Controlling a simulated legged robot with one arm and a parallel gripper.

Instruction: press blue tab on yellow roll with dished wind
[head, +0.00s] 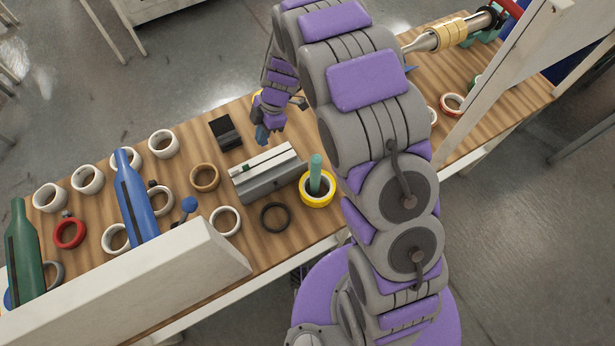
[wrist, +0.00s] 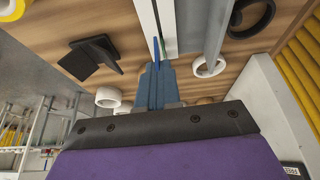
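A yellow roll (head: 304,197) stands on the wooden table with a green post up through its middle. Part of another yellow thing (head: 256,97) shows behind my arm; a yellow roll-like piece (wrist: 12,9) is cut off at the top left of the wrist view. Tan-yellow rolls (head: 450,34) sit on a metal spindle at the far right. I cannot tell which roll has the dished wind, and no blue tab can be made out surely. My gripper (head: 262,134) has blue fingers; they look shut together in the wrist view (wrist: 158,85). It hangs near the grey-and-white fixture and holds nothing I can make out.
The grey-and-white fixture (head: 272,184) stands left of the green post. A black block (head: 226,133) lies behind it. Several white rolls, a brown roll (head: 205,177) and a black ring (head: 275,217) surround it. Blue (head: 137,200) and green (head: 22,252) bottle shapes stand left.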

